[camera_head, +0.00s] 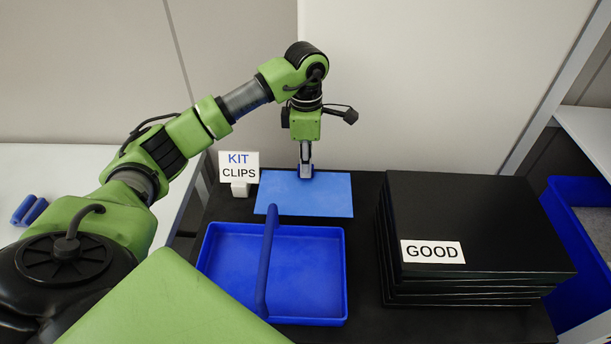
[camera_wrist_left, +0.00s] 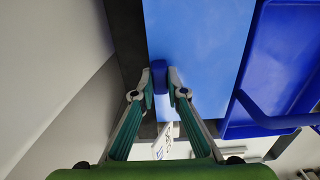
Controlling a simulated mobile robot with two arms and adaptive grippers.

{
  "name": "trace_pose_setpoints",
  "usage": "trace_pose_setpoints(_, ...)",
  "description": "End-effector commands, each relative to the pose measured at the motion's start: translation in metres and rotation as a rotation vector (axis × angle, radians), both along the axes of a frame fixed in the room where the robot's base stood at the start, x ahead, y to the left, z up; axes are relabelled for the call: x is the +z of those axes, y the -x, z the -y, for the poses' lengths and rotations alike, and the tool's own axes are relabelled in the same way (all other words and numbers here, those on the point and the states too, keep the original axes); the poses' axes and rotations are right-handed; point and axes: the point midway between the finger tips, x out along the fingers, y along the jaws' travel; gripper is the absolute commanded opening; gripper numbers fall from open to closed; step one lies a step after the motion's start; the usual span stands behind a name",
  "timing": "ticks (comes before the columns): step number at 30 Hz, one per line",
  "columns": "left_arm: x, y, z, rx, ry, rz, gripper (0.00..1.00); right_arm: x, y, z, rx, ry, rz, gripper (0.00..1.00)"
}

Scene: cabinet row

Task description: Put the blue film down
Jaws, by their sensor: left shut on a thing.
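The blue film (camera_head: 318,200) is a flat light blue sheet behind the blue tray, level over the black surface. I cannot tell whether it touches that surface. It also fills much of the left wrist view (camera_wrist_left: 195,40). My left gripper (camera_head: 305,172) points down at the film's back edge. It is shut on a small dark blue block (camera_wrist_left: 160,77), which seems to be a grip tab of the film. Its fingertips (camera_wrist_left: 160,82) press on both sides of the block. My right gripper is not in view.
The blue tray (camera_head: 333,280) with a tall handle stands in front of the film. A "KIT CLIPS" sign (camera_head: 239,167) stands at left. A stack of black panels with a "GOOD" label (camera_head: 432,252) is at right. A pale wall (camera_head: 400,90) rises behind.

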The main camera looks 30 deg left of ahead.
Motion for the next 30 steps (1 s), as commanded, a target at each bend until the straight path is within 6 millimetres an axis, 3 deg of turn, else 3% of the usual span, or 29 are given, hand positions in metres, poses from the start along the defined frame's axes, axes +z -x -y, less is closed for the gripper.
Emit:
trace_pose_setpoints(14, -0.049, 0.000, 0.000, -0.001, 0.000, -0.002, 0.05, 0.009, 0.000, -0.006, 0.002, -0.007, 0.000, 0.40)
trace_pose_setpoints(25, -0.056, 0.000, 0.000, -0.002, -0.001, 0.001, 0.05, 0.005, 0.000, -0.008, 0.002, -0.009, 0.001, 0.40)
trace_pose_setpoints(27, -0.055, 0.000, 0.000, -0.002, -0.001, 0.001, 0.26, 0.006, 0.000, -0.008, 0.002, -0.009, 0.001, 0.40)
trace_pose_setpoints(30, -0.055, 0.000, 0.000, -0.002, -0.001, 0.001, 0.30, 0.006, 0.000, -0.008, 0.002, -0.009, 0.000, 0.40)
